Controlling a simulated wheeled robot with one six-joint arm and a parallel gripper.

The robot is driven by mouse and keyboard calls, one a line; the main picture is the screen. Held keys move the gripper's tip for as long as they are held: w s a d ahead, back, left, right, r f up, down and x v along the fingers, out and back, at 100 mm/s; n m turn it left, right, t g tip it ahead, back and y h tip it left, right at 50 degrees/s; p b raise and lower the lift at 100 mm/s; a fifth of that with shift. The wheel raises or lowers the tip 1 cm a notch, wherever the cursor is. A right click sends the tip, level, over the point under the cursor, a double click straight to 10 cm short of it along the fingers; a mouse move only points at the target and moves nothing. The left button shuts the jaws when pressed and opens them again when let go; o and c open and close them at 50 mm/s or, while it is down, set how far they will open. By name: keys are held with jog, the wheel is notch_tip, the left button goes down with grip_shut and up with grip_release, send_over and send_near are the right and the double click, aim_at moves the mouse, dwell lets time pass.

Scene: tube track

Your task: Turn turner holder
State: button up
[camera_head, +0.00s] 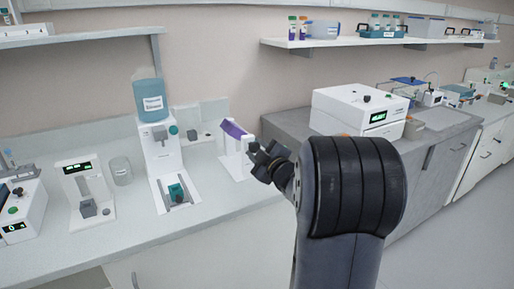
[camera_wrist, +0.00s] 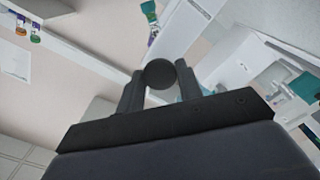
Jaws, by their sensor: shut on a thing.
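The turner holder (camera_head: 230,162) is a white stand on the bench, just left of my gripper in the head view. A purple piece (camera_head: 234,129) lies tilted across its top. My gripper (camera_head: 262,161) is at the stand's right side. In the wrist view, my gripper (camera_wrist: 160,82) is shut on a dark round knob (camera_wrist: 159,73) that sits between its two fingers. My gripper and arm hide part of the stand's right side in the head view, so how the knob joins the stand cannot be seen.
A white dispenser (camera_head: 163,160) with a blue bottle (camera_head: 149,100) stands left of the holder. A white device (camera_head: 345,105) sits on the grey counter to the right. A wall shelf (camera_head: 340,42) with bottles is above. Open bench (camera_head: 215,200) lies in front of the holder.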

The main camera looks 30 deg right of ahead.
jog(key=shift+m+p, duration=0.85)
jog(key=shift+m, duration=0.85)
jog(key=shift+f+m, duration=0.1)
jog(key=shift+m, duration=0.3)
jog(key=o, duration=1)
jog(key=s, duration=1)
jog(key=shift+s+d, duration=0.15)
jog(key=shift+s, duration=0.25)
jog(key=shift+c, duration=0.2)
